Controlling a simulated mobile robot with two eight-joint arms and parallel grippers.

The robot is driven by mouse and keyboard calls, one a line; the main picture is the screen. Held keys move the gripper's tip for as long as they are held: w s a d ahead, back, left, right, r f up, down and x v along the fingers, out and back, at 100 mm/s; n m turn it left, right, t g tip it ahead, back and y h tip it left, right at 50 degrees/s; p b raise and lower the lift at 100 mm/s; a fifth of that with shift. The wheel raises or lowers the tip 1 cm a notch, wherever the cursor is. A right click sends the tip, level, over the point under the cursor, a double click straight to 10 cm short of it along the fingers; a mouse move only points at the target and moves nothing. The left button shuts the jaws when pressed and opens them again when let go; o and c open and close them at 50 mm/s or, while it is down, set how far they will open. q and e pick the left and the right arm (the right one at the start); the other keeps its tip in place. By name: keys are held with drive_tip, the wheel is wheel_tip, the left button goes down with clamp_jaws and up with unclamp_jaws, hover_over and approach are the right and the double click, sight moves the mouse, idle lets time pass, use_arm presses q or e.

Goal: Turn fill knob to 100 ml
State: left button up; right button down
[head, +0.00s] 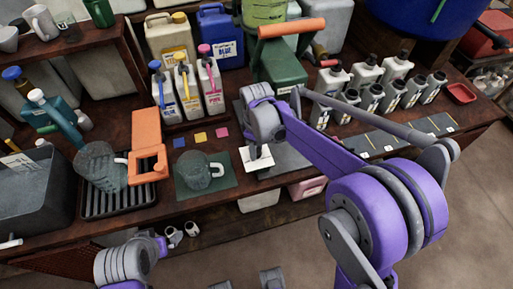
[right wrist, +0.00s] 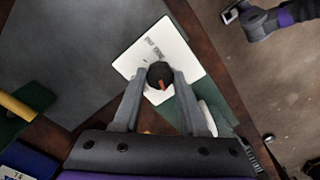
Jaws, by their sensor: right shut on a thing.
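A black knob (right wrist: 160,75) with an orange-red pointer mark stands on a white plate (right wrist: 138,62) with small printing in the right wrist view. My right gripper (right wrist: 158,82) has its two fingers on either side of the knob, shut on it from above. The scale figures are too small to read. My left arm's grey wrist (head: 122,264) shows at the bottom left; its fingers cannot be made out.
Several bottles (head: 365,72) stand behind my right arm. A red tray (head: 462,93) lies at the right.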

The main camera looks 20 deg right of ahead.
drive_tip(key=shift+c, duration=2.2)
unclamp_jaws()
wheel_tip(320, 180, up, 11)
drive_tip(key=p, duration=0.1)
drive_tip(key=shift+f, duration=0.1)
drive_tip(key=s+d+m+t+p, duration=0.2)
drive_tip(key=s+m, duration=0.2)
drive_tip(key=s, duration=0.6)
drive_tip(key=s+d+f+m+t+p, duration=0.1)
drive_tip(key=s+m, duration=0.4)
drive_tip(key=s, duration=0.5)
drive_tip(key=shift+s+d+f+m+t+p, duration=0.3)
drive_tip(key=shift+d+t+p, duration=0.65)
drive_tip(key=shift+t, duration=0.25)
